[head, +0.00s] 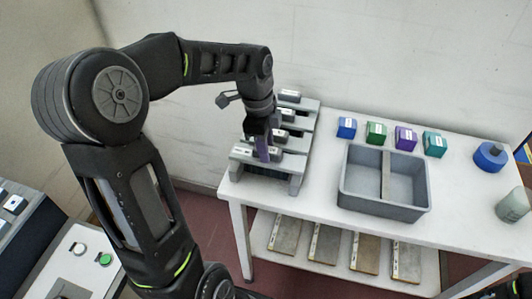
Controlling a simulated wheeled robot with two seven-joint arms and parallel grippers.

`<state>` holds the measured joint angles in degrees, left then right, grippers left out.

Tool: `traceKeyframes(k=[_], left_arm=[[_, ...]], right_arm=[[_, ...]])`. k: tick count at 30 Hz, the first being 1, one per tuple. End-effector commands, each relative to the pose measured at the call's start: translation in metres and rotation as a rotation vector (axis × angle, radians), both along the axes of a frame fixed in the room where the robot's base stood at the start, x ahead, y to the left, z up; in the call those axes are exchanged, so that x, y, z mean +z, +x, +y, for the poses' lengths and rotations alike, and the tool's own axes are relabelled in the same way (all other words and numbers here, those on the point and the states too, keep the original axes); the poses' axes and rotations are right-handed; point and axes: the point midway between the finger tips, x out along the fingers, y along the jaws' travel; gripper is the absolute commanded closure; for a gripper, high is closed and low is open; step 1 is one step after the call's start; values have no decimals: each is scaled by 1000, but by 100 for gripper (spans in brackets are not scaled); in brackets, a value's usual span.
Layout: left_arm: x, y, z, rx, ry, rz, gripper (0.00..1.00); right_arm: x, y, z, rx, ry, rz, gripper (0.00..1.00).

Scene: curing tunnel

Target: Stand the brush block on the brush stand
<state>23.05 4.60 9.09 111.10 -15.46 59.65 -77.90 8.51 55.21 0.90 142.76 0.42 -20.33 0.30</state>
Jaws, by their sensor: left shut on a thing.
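My left gripper (262,156) reaches down from above onto the front of a grey stepped stand (296,184) at the table's left end. It is shut on a grey block (275,152) with a small white label, at the front step. The fingers cover the block's middle, and I cannot tell whether its underside touches the stand. I cannot read the labels, so which stand or block is the brush one is unclear. My right gripper is not in view.
Similar grey blocks (289,94) sit on the steps behind. To the right are a divided grey bin (355,192), blue (347,128), green (376,132), purple (406,138) and teal (434,144) blocks, and a round blue object (489,157). Several boards lie on the lower shelf (345,246).

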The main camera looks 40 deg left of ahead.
Motion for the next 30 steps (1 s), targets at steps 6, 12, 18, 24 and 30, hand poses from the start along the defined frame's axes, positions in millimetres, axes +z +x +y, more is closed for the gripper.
traceKeyframes(k=[6,12,18,24,30], left_arm=[[-26,0,0,1,-1,2,100],[-27,0,0,1,0,0,100],[-31,0,0,1,0,1,72],[-30,0,0,1,0,1,56],[-30,0,0,1,0,1,51]], right_arm=[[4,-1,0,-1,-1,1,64],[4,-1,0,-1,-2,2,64],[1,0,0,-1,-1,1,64],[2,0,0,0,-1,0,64],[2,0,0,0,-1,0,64]])
